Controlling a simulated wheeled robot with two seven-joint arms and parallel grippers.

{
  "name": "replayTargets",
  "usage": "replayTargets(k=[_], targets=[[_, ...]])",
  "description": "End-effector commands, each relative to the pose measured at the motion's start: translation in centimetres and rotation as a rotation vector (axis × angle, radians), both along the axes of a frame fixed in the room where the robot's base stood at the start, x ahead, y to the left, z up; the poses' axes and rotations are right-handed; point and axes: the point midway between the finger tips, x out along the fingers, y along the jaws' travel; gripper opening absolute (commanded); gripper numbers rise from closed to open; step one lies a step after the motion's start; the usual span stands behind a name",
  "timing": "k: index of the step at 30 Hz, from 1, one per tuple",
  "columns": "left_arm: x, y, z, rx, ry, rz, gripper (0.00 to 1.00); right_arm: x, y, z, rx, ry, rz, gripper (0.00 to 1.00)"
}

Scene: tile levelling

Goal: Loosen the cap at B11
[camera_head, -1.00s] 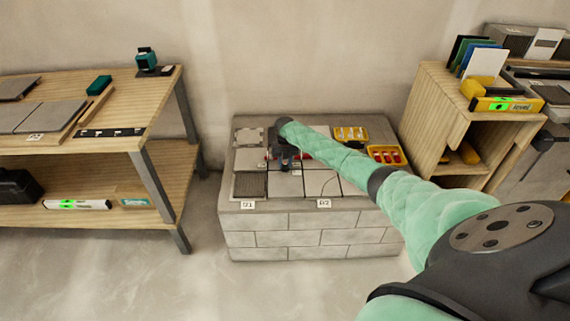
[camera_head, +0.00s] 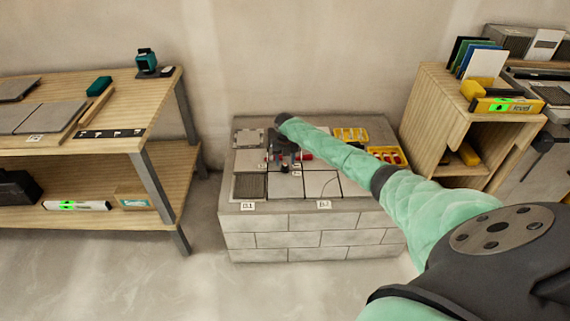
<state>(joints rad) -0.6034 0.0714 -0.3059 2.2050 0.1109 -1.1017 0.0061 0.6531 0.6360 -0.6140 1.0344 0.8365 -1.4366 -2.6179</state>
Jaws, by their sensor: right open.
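The tiles (camera_head: 322,184) lie in a grid on top of a grey block plinth, with white labels B1 (camera_head: 247,206) and B2 (camera_head: 324,204) at its front edge. My right gripper (camera_head: 284,160) is open over the left middle of the grid, pointing down. A small dark cap-like piece (camera_head: 284,169) shows just below it at a tile joint; I cannot tell whether the fingers touch it. A red cap (camera_head: 307,156) shows just right of the gripper. No B11 label is readable. My forearm hides part of the back tiles. My left gripper is not in view.
Two yellow trays, one (camera_head: 350,134) behind my forearm and one (camera_head: 388,156) with red pieces, stand at the plinth's right. A wooden bench (camera_head: 150,110) is at left. A wooden shelf (camera_head: 430,110) with a yellow level (camera_head: 505,105) is at right.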

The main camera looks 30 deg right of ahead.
Motion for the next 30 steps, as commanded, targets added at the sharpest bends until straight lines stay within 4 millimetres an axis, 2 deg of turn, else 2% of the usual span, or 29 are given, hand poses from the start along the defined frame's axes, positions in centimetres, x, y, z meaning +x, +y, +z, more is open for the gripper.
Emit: replayTargets(k=[6, 12, 30], targets=[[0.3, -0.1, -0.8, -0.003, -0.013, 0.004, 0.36, 0.0, -0.1, 3.5, -0.002, -0.001, 0.001, 0.50], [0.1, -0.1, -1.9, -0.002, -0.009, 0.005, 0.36, 0.0, 0.0, 5.3, 0.000, 0.000, -0.001, 0.50], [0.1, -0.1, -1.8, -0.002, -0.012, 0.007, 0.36, 0.0, 0.0, 5.7, 0.000, 0.000, -0.001, 0.50]])
